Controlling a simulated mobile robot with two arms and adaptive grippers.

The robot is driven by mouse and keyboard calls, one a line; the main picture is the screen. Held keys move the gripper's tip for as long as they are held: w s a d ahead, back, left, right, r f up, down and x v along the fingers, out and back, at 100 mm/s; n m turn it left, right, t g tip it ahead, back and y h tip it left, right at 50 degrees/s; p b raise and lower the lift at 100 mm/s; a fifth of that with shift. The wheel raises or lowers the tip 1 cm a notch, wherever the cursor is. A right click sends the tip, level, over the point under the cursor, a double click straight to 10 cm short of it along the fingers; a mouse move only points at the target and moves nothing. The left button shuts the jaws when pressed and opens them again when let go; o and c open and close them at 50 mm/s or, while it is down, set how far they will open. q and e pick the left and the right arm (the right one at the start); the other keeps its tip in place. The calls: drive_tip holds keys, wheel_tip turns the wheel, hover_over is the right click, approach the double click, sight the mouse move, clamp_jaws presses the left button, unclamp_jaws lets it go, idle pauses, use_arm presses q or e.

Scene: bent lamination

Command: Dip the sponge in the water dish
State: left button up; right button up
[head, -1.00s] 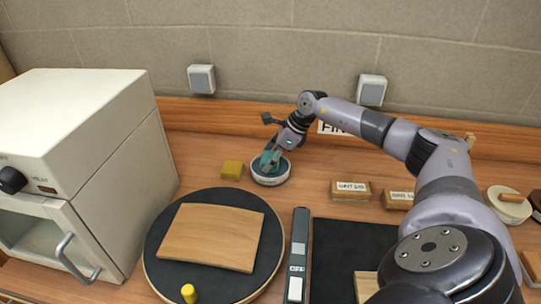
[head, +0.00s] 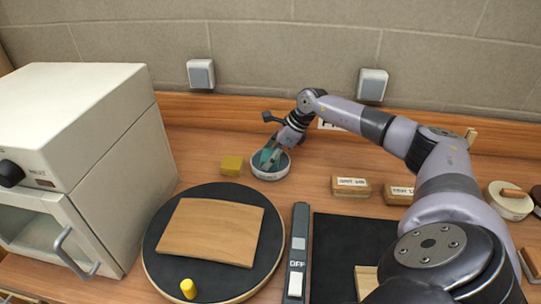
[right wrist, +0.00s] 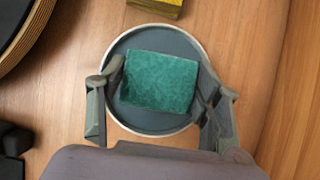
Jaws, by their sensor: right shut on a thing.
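The green sponge (right wrist: 160,82) is between the two fingers of my right gripper (right wrist: 162,90), which is shut on it. In the right wrist view it lies over the dark inside of the round water dish (right wrist: 150,123). In the head view the right gripper (head: 270,157) points down into the dish (head: 270,174), and the sponge shows only as a bit of green. I cannot tell how deep the sponge sits or whether it touches the water. My left gripper is not in view.
A yellow block (head: 232,165) stands just left of the dish. A round turntable (head: 165,263) with a curved wooden sheet (head: 211,231) is in front. A white oven (head: 75,120) is at the left. Labelled wooden blocks (head: 351,187) stand to the right, and the wall is behind.

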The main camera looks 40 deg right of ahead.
drive_tip(key=shift+r+p, duration=0.95)
drive_tip(key=shift+r, duration=0.55)
drive_tip(key=shift+r+p, duration=1.7)
drive_tip(key=shift+r, duration=0.85)
drive_tip(key=shift+a+f, duration=0.1)
